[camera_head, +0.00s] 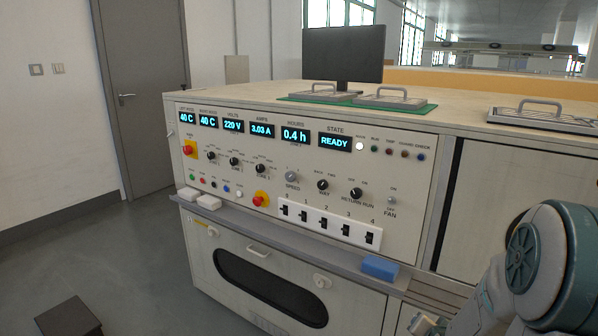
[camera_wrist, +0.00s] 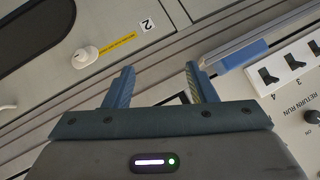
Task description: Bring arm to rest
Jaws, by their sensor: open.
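My gripper (camera_wrist: 157,84) shows in the wrist view with its two blue-grey fingers spread apart and nothing between them. Behind the fingers are the cabinet's lower front and its ledge, upside down in this view. My arm (camera_head: 540,262) enters the head view at the lower right, in front of the cabinet's right part. The gripper's fingers cannot be made out in the head view. The cabinet's control panel (camera_head: 300,222) has lit displays, and the state display (camera_head: 335,142) reads READY.
A ledge (camera_head: 300,245) juts out below the panel, with a blue block (camera_head: 380,267) on it, near my arm. The block also shows in the wrist view (camera_wrist: 234,58). A white switch strip (camera_head: 328,226) is above it. Floor (camera_head: 130,260) at left is mostly clear.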

